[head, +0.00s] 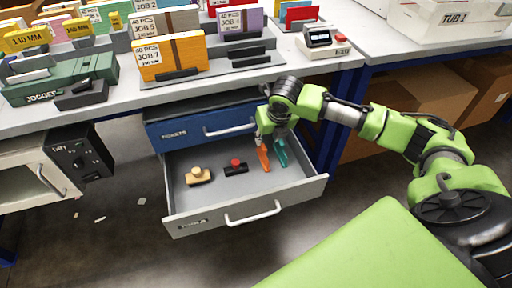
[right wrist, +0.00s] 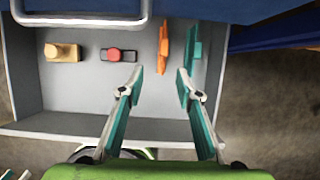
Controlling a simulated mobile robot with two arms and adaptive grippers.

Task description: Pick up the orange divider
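The orange divider (head: 263,158) is a slim orange piece at the right end of the open grey drawer. It also shows in the right wrist view (right wrist: 163,48), beside a teal piece (right wrist: 193,45) to its right. My right gripper (head: 271,132) is over the drawer's right part, close to the divider. In the right wrist view my right gripper (right wrist: 160,80) is open, its two fingers apart with nothing between the tips. The divider lies beyond the gap, seen between the finger lines. Touch cannot be told.
The open drawer (head: 255,212) also holds a wooden-handled stamp (head: 197,176) and a black stamp with a red knob (head: 236,168). The shut blue drawer (head: 180,131) and the crowded worktop (head: 225,84) stand above. Floor shows left of the drawer.

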